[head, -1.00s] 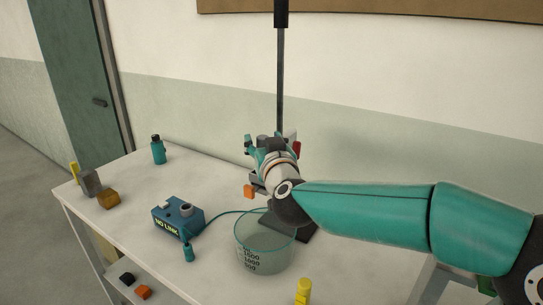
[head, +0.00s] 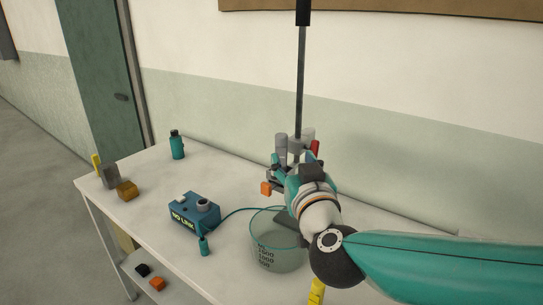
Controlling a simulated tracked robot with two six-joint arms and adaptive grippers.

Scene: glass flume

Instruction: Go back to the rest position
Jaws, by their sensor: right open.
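My right gripper (head: 290,172) is open, at the end of the teal right arm that comes in from the right. It points away from me, just in front of the clamp (head: 297,144) on a tall stand rod (head: 301,85). The gripper's wrist hides part of it, and I cannot tell whether its fingers touch anything. No object shows held in it. My left gripper is not in view.
A glass beaker (head: 268,258) stands left of my wrist. A blue box marked NO LINK (head: 193,212), with a cable, sits on the white table (head: 150,225). A teal bottle (head: 177,146), grey block (head: 109,176) and brown block (head: 127,191) stand farther left. A yellow item (head: 316,291) is close to my arm.

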